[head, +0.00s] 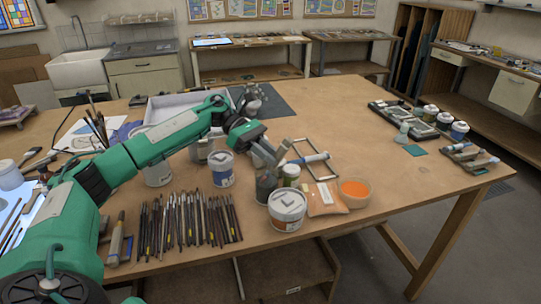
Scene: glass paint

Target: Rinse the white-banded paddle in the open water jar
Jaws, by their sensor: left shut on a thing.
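My left gripper (276,154) is above the middle of the table, its fingers pointing right. It is shut on a slim paddle (312,158), which sticks out to the right, nearly level, with a pale blue and whitish stretch. Its far details are too small to tell. Below the gripper stand a dark jar (266,187) and a green-and-white jar (290,175). A blue-and-white can (221,168) stands to the left. I cannot tell which vessel is the open water jar. My right gripper is not in view.
A thin rectangular frame (326,172) is behind the paddle.

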